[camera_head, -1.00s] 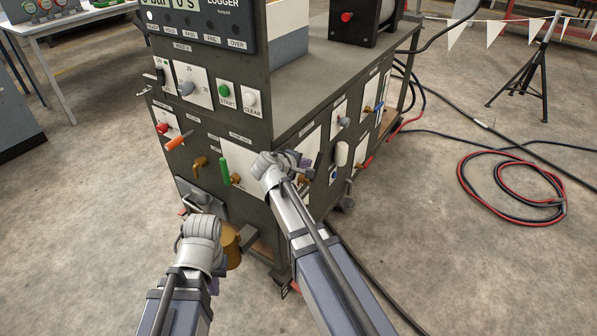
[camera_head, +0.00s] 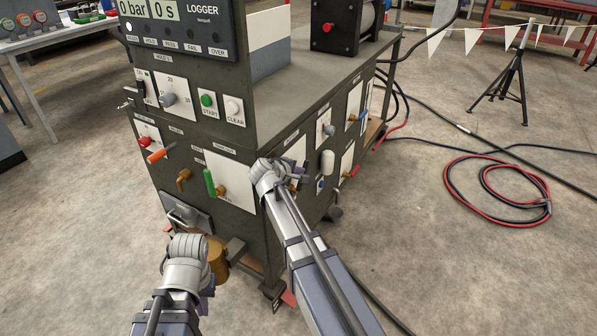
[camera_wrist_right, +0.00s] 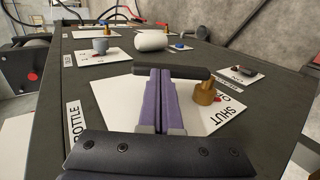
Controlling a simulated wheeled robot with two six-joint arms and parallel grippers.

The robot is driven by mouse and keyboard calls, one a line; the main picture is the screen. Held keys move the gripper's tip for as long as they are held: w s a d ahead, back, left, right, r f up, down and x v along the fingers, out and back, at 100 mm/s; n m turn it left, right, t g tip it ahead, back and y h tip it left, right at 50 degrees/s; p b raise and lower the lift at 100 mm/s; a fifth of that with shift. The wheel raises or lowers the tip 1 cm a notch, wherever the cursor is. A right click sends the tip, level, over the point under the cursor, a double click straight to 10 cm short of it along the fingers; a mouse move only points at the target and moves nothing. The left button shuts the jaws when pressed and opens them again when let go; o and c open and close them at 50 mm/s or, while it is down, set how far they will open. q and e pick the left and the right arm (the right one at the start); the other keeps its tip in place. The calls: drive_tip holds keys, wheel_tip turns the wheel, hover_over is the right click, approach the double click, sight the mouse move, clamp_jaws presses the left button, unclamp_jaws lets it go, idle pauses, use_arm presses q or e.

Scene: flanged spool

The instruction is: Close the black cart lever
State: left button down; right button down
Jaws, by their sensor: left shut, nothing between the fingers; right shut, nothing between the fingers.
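The black lever (camera_wrist_right: 155,71) lies crosswise in the right wrist view, joined to a brass valve body (camera_wrist_right: 205,92) on a white plate (camera_wrist_right: 115,95) marked SHUT. My right gripper (camera_wrist_right: 165,72) is shut and empty, with its purple fingertips at the lever's bar; whether they touch it I cannot tell. In the head view my right gripper (camera_head: 297,180) is at the cart's (camera_head: 240,140) right side panel and largely hides the lever. My left gripper (camera_head: 207,284) is low before the cart's front, its fingers mostly hidden behind the wrist.
Beside the black lever are a white handle (camera_head: 327,162) and a grey knob (camera_head: 328,130). The front has a green handle (camera_head: 209,182) and an orange one (camera_head: 158,155). A brass-coloured cylinder (camera_head: 218,262) stands near my left gripper. Red and black hoses (camera_head: 500,190) lie on the floor at right.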

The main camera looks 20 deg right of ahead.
sight(304, 165)
drive_tip(key=shift+w+d+r+p, duration=0.2)
drive_tip(key=shift+r+p, duration=0.05)
drive_tip(key=shift+p, duration=0.1)
drive_tip(key=w+d+g+y+p, duration=0.1)
drive_tip(key=p, duration=0.1)
drive_tip(key=w+d+g+y+p, duration=0.1)
drive_tip(key=y+p, duration=0.1)
drive_tip(key=shift+d+f+g+y, duration=0.2)
drive_tip(key=shift+f+g+y, duration=0.1)
drive_tip(key=shift+f+g, duration=0.1)
drive_tip(key=shift+w+d+f+g+y+p, duration=0.2)
drive_tip(key=shift+d+g+y+p, duration=0.1)
drive_tip(key=shift+y+p, duration=0.15)
drive_tip(key=shift+w+d+f+g+y, duration=0.35)
drive_tip(key=shift+f+g+y, duration=0.15)
drive_tip(key=shift+y, duration=0.15)
drive_tip(key=shift+w+d+f+g+y, duration=0.2)
drive_tip(key=shift+d+f+g+y, duration=0.15)
drive_tip(key=shift+f+y, duration=0.2)
drive_tip(key=shift+w+d+f+g+y+b, duration=0.15)
drive_tip(key=shift+d+f+g+y+b, duration=0.15)
drive_tip(key=shift+f+g+y+b, duration=0.35)
drive_tip(key=shift+f, duration=0.1)
drive_tip(key=shift+p, duration=0.3)
